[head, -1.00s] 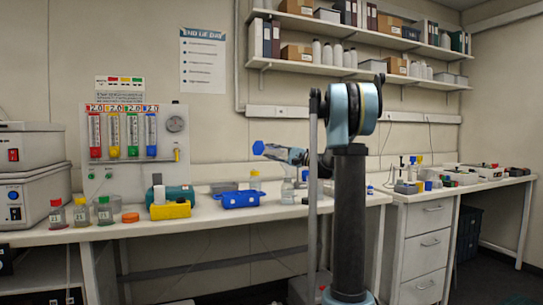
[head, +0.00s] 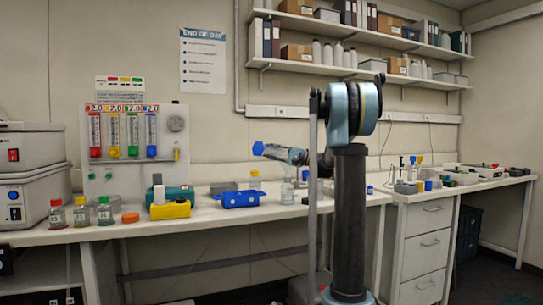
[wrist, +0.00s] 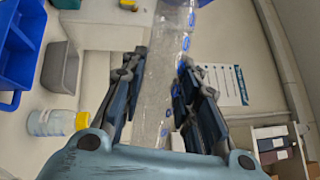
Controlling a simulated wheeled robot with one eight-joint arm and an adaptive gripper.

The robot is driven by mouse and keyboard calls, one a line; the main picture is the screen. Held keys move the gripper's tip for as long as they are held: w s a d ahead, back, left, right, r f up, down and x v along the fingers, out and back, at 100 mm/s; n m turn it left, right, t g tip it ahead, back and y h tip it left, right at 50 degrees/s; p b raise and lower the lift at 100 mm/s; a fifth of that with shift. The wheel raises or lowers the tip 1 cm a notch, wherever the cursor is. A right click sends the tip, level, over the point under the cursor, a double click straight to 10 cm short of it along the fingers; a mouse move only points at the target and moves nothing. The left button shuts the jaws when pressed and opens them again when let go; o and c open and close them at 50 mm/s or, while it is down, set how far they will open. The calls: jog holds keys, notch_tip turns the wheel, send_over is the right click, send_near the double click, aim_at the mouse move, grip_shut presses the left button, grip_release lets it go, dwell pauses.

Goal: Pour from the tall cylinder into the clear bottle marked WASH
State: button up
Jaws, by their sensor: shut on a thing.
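The tall clear cylinder with blue marks (wrist: 160,85) is between the fingers of my gripper (wrist: 158,70) in the wrist view. My gripper is shut on it. In the head view the cylinder lies close to level above the bench, its blue hexagonal foot (head: 258,149) pointing left. A clear bottle (head: 288,192) stands upright on the bench below the cylinder, apart from it; its label is too small to read. The cylinder's mouth end is hidden by my arm in the head view, and I cannot tell any liquid flowing.
A blue tray (head: 240,200) and a yellow-capped bottle (wrist: 50,122) are near the clear bottle. A yellow and green device (head: 170,202) and several small capped bottles (head: 80,212) stand further left. Shelves (head: 350,72) hang above the bench.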

jog(key=shift+s+a+r+n, duration=0.1)
jog(key=shift+s+n, duration=0.1)
jog(key=shift+n, duration=0.6)
jog(key=shift+s+a+f+n+g+h, duration=0.15)
jog(key=shift+f+n+g+h, duration=0.25)
jog(key=shift+f+n, duration=0.5)
jog(key=shift+s+a+f+n+g+h, duration=0.1)
jog(key=shift+f+n+g+h, duration=0.2)
jog(key=shift+f+n+h, duration=0.5)
jog(key=shift+r+y, duration=0.15)
jog(key=shift+y, duration=0.15)
jog(key=shift+s+a+r+n+h, duration=0.4)
jog(key=shift+s+a+r+n, duration=0.25)
jog(key=shift+n, duration=0.45)
jog(key=w+d+f+n+t+h, duration=0.2)
jog(key=w+d+f+n+h, duration=0.3)
jog(key=f+n, duration=0.3)
jog(key=shift+w+d+n, duration=0.15)
jog(key=shift+w+n, duration=0.25)
jog(key=shift+n, duration=0.2)
